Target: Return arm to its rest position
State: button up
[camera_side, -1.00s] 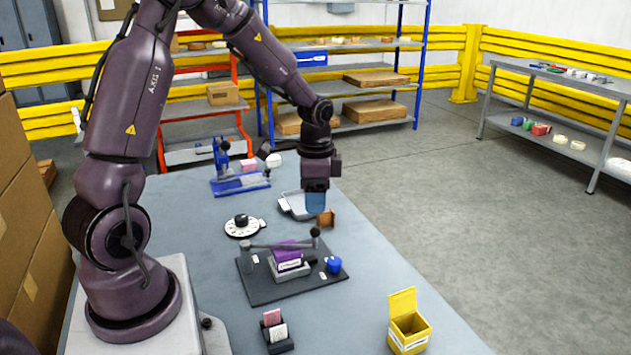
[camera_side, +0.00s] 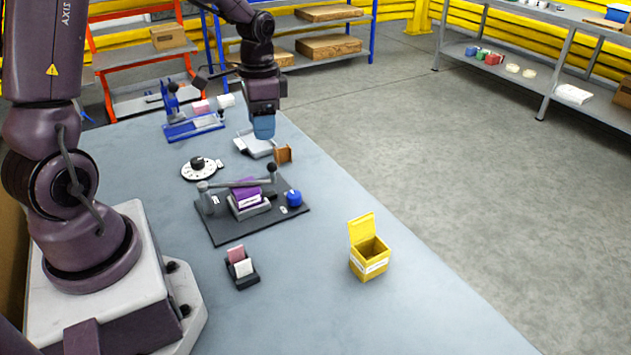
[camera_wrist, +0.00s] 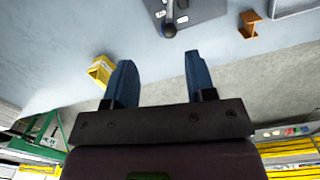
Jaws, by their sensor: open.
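My gripper (camera_side: 264,128) hangs over the far part of the grey-blue table (camera_side: 330,270), beside a light grey tray (camera_side: 258,146) and a small brown holder (camera_side: 283,154). In the wrist view its two blue fingers (camera_wrist: 158,80) stand apart with nothing between them. My arm is raised and reaches out across the table, and the gripper touches nothing that I can see.
A dark fixture board (camera_side: 225,228) with a purple piece (camera_side: 245,194) and a lever (camera_side: 272,170) lies mid-table. A yellow open box (camera_side: 369,258), a small dark card holder (camera_side: 241,268), a dial (camera_side: 198,168) and a blue device (camera_side: 190,128) stand around it. The right front is clear.

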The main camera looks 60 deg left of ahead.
jog(key=s+d+r+n+t, duration=0.2)
jog(key=s+d+r+t, duration=0.4)
jog(key=s+d+r, duration=0.6)
notch_tip(320, 180, up, 3)
jog(key=shift+d+f+n, duration=0.2)
jog(key=shift+d+n, duration=0.1)
jog(key=shift+d, duration=0.5)
